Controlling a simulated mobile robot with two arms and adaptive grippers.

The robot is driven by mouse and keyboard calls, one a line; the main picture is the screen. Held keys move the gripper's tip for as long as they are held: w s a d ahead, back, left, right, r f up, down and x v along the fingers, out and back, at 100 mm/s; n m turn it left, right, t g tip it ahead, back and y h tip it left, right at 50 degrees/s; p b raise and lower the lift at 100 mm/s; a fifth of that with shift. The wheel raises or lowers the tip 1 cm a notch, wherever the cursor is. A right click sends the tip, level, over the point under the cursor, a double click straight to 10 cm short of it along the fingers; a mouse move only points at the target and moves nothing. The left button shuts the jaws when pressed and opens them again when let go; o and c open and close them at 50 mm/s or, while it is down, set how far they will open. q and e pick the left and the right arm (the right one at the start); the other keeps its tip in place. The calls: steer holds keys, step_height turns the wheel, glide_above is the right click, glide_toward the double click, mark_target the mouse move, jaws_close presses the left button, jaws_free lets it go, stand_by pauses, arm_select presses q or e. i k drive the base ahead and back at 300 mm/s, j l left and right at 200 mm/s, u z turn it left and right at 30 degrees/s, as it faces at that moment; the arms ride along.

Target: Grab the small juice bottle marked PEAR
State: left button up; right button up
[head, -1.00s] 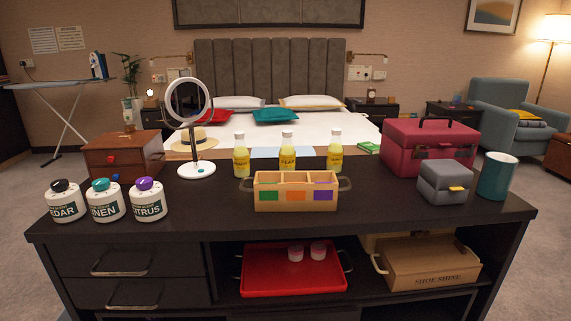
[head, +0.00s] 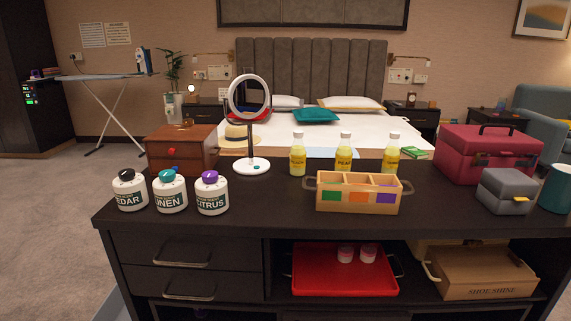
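Three small yellow juice bottles with white caps stand upright in a row on the dark counter, behind a wooden caddy. The middle bottle (head: 344,153) carries a label that seems to read PEAR; the caddy hides its lower part. The left bottle (head: 297,156) is labelled PEACH. The right bottle (head: 391,154) has a label too small to read. Neither of my grippers is in view.
The wooden caddy (head: 335,207) with coloured squares stands in front of the bottles. A round mirror (head: 252,166) and a wooden box (head: 178,150) are left, with labelled jars (head: 170,194) before them. A red case (head: 480,155) and grey box (head: 505,192) are right.

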mark_target(344, 153)
steer(key=l, duration=1.6)
